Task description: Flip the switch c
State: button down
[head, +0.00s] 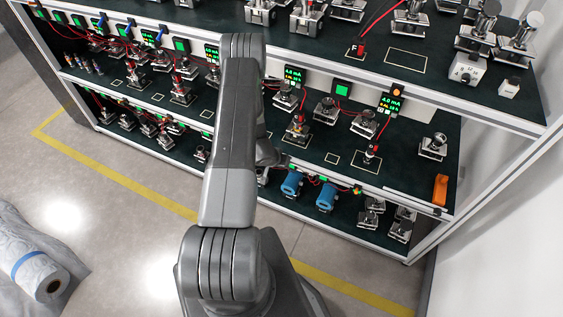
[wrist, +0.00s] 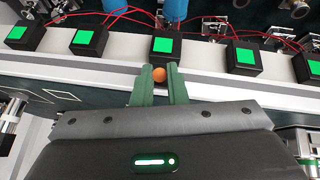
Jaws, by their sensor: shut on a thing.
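In the wrist view, my gripper (wrist: 158,78) has its two green fingers at the pale shelf rail. They are shut on a small round orange knob (wrist: 158,74), which shows between the fingertips. The knob sits just below a black box with a lit green screen (wrist: 165,46). No letter can be read on it, so I cannot tell from a label whether it is switch c. The knob's base is hidden. In the head view, my own arm covers the gripper and this knob.
Several more black boxes with green screens (wrist: 90,38) line the rail. Red wires (wrist: 225,18) loop behind them. Blue transmitters (head: 325,197) stand on the bottom shelf. An orange tool (head: 440,190) stands at the right end of the middle shelf.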

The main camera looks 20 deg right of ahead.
jog(key=c, duration=1.5)
grip_release()
jog(key=shift+o, duration=0.2)
jog(key=v, duration=1.3)
jog(key=shift+r, duration=0.35)
jog(key=shift+s+a, duration=0.1)
jog(key=x, duration=1.4)
jog(key=shift+a, duration=0.1)
